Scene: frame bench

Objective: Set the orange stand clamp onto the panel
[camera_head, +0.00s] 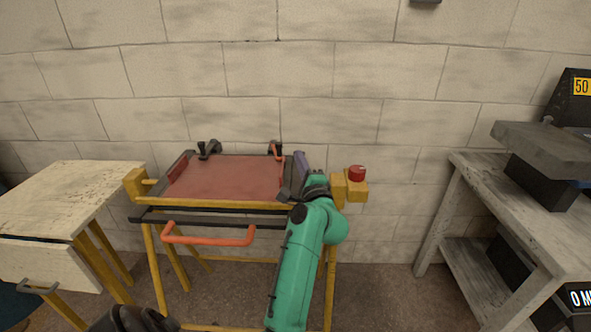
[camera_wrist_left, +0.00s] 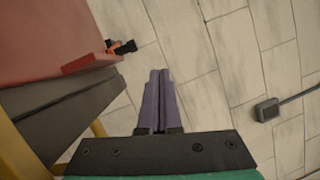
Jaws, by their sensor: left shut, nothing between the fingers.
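The red panel (camera_head: 228,178) lies flat in a yellow frame bench. The orange stand clamp (camera_head: 276,150), orange and black, is at the panel's far edge near its right corner. It also shows in the left wrist view (camera_wrist_left: 122,47), beside the panel (camera_wrist_left: 45,40); I cannot tell how it is seated. My left gripper (camera_head: 300,158) is at the panel's right side, to the right of the clamp and apart from it. Its purple fingers (camera_wrist_left: 160,76) are together with nothing between them. My right gripper is not in view.
A black clamp (camera_head: 208,149) stands at the panel's far left. A red button on a yellow box (camera_head: 355,188) is right of the bench. An orange handle (camera_head: 210,238) juts out in front. A wooden table (camera_head: 60,195) is left, a grey table (camera_head: 475,180) right.

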